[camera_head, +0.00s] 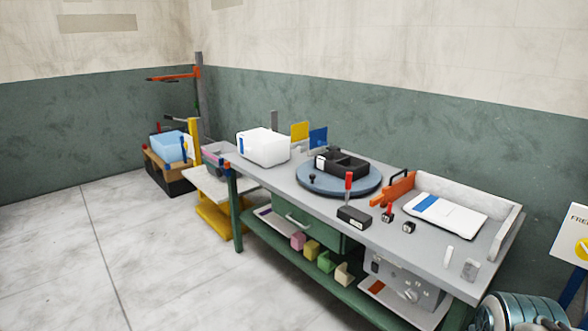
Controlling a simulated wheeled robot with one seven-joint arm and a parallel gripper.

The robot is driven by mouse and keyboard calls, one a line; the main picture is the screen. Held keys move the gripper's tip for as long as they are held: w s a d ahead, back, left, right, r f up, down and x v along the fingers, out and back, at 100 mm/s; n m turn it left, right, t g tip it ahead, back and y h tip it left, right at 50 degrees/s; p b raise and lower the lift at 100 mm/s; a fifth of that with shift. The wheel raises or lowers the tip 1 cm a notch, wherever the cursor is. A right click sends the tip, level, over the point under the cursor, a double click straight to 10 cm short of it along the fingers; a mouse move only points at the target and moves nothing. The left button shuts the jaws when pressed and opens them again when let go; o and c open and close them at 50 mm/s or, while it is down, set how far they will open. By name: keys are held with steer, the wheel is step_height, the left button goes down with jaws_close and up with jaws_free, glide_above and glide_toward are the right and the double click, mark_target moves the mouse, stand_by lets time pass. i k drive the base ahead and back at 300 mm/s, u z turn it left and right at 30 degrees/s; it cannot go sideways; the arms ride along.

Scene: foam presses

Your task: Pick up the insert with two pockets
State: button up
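A black block-like piece (345,163) with a dark recess in its top lies on the round blue-grey turntable (313,187) on the bench. It may be the insert; I cannot count its pockets clearly from here. Several small foam-like blocks stand on the green lower shelf: a pink one (297,241), a yellow one (312,249), a green one (326,262) and a beige one (343,274). Their pockets, if any, are too small to tell. My gripper is not in view.
The grey bench (277,178) also carries a white box (263,147), a black box with a red lever (353,216), an orange bracket (398,187) and a white pad with a blue stripe (445,213). A grey control box (400,285) sits below. The left floor is clear.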

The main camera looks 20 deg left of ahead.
mark_target(336, 163)
steer(key=u, duration=1.15)
steer(key=i, duration=1.85)
steer(key=z, duration=0.3)
steer(key=i, duration=1.3)
steer(key=z, duration=1.3)
steer(key=i, duration=0.3)
steer(key=z, duration=0.05)
